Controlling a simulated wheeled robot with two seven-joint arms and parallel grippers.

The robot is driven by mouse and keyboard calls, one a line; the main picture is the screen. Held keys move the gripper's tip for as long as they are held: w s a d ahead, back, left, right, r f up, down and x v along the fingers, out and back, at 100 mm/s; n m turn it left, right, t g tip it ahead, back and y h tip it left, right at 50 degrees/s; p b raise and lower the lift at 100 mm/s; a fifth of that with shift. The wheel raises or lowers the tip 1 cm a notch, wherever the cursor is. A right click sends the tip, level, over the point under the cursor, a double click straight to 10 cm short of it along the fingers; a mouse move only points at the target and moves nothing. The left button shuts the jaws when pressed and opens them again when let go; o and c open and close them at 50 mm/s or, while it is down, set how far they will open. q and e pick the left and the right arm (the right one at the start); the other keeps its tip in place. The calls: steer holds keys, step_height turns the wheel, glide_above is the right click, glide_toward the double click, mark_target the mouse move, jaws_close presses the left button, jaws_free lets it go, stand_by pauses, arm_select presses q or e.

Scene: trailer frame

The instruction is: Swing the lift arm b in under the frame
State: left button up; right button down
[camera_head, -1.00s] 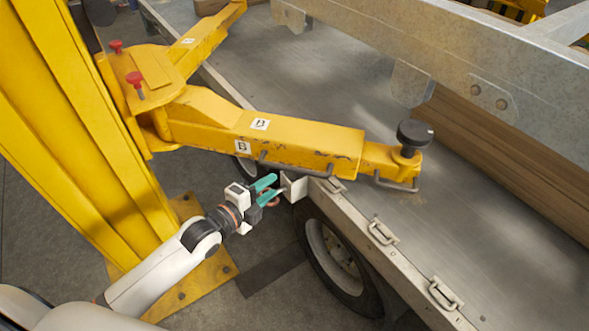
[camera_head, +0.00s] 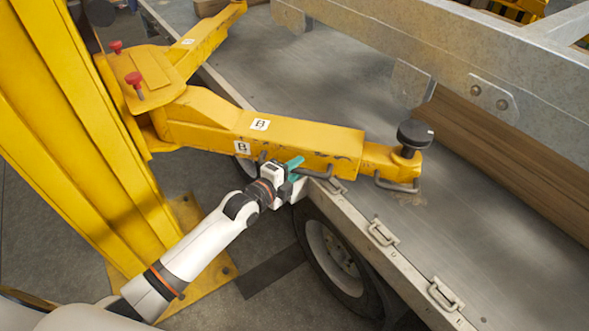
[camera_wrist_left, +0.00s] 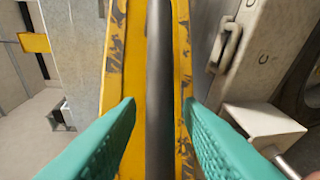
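Lift arm b (camera_head: 300,138) is a yellow, scuffed beam marked B, reaching right from the yellow post over the trailer deck. A dark bar handle (camera_head: 318,174) runs along its near lower side. A black round pad (camera_head: 414,134) stands on its outer end, beside the grey frame (camera_head: 470,66). My left gripper (camera_head: 295,166) is at the handle, with teal fingers. In the left wrist view the fingers (camera_wrist_left: 160,104) are open, on either side of the dark bar (camera_wrist_left: 159,60), with gaps to it. My right gripper is not in view.
The yellow post (camera_head: 75,130) stands at the left. The trailer deck (camera_head: 470,240) has an edge with metal latches (camera_head: 445,293), close to my gripper. A wheel (camera_head: 335,255) is below. A second yellow arm (camera_head: 205,42) points away at the back.

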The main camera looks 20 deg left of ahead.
mark_target(303, 155)
arm_select(q)
jaws_close()
steer(key=shift+w, duration=0.35)
steer(key=w, duration=0.1)
steer(key=w+n+y, duration=0.1)
steer(key=w, duration=0.1)
steer(key=w+t+y, duration=0.1)
steer(key=w, duration=0.1)
steer(key=shift+w+d+b, duration=0.1)
steer(key=shift+d+b, duration=0.2)
steer(key=shift+d, duration=0.1)
steer(key=shift+w+f+n, duration=0.2)
steer(key=shift+w+n, duration=0.1)
steer(key=shift+w, duration=0.05)
steer(key=shift+s+r, duration=0.15)
steer(key=shift+s, duration=0.15)
steer(key=shift+o, duration=0.7)
jaws_free()
steer(key=shift+s, duration=0.1)
